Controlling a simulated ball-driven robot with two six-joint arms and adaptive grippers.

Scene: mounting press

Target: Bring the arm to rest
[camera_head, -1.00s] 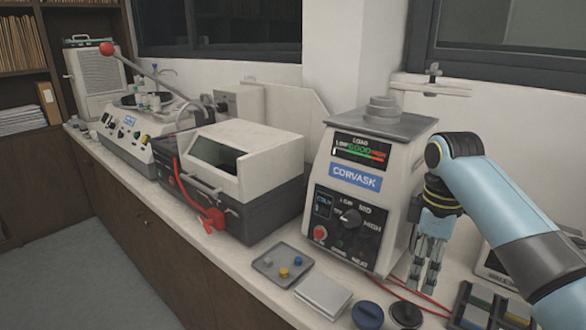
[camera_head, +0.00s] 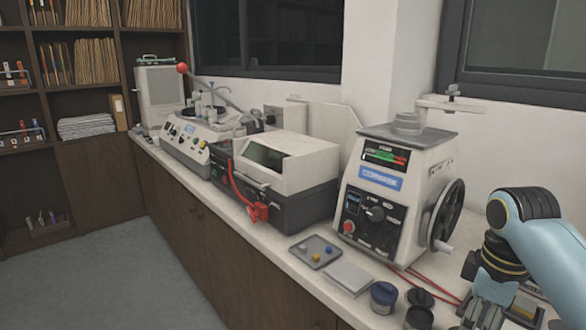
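My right arm, light blue with black joints, comes in from the right edge. Its gripper (camera_head: 487,314) hangs low at the bottom right, over the bench near the dark tray of blocks. Its fingertips are at or past the bottom edge, so I cannot tell whether it is open or shut. The mounting press (camera_head: 385,195) stands to the left of the arm, with a lit load display, a blue label and a dark handwheel (camera_head: 447,215) on its right side. A gap separates the arm from the press. My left gripper is not in view.
A boxy machine (camera_head: 275,180) with a red cable stands left of the press. Open floor (camera_head: 185,280) lies at lower left.

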